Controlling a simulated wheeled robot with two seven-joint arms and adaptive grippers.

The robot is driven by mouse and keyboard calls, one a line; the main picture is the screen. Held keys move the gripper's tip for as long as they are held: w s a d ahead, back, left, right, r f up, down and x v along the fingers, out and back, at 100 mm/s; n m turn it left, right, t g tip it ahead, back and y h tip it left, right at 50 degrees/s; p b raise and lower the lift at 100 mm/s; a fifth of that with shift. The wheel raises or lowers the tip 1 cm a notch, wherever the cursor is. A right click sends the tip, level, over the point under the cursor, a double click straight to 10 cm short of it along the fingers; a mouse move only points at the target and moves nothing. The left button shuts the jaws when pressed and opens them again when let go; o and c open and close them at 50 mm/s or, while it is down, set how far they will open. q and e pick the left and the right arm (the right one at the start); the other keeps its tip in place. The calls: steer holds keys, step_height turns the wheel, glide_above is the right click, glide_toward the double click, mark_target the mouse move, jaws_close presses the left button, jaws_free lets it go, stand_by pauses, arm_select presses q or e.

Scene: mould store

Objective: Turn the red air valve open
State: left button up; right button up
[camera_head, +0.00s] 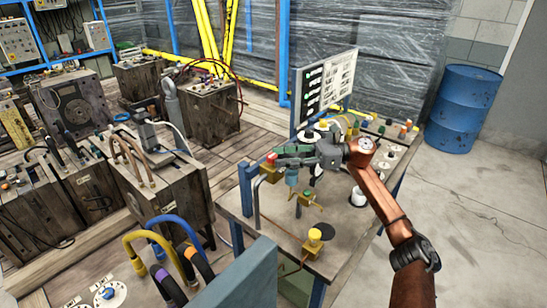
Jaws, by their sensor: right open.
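The workbench (245,206) stands in the middle of the view, with valves and pipes on it. A small red part (271,157), which looks like the red air valve's handle, sits near its far left side, close to a blue post (247,180). My right gripper (287,157) reaches in from the right over the bench, open, with its fingertips at or just beside the red part. I cannot tell whether they touch it. The gripper and arm hide part of the bench behind them. How far the valve is turned is too small to tell. My left gripper is out of view.
A yellow-topped valve (316,236) and a green-topped valve (307,194) stand nearer on the bench. A panel with labels (325,88) rises at its back. A blue drum (462,108) stands at right. Wooden-sided moulds (155,190) crowd the left. The floor at right is clear.

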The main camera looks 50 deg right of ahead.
steer(key=v, duration=0.8)
steer(key=shift+s+d, duration=0.2)
steer(key=shift+d, duration=0.05)
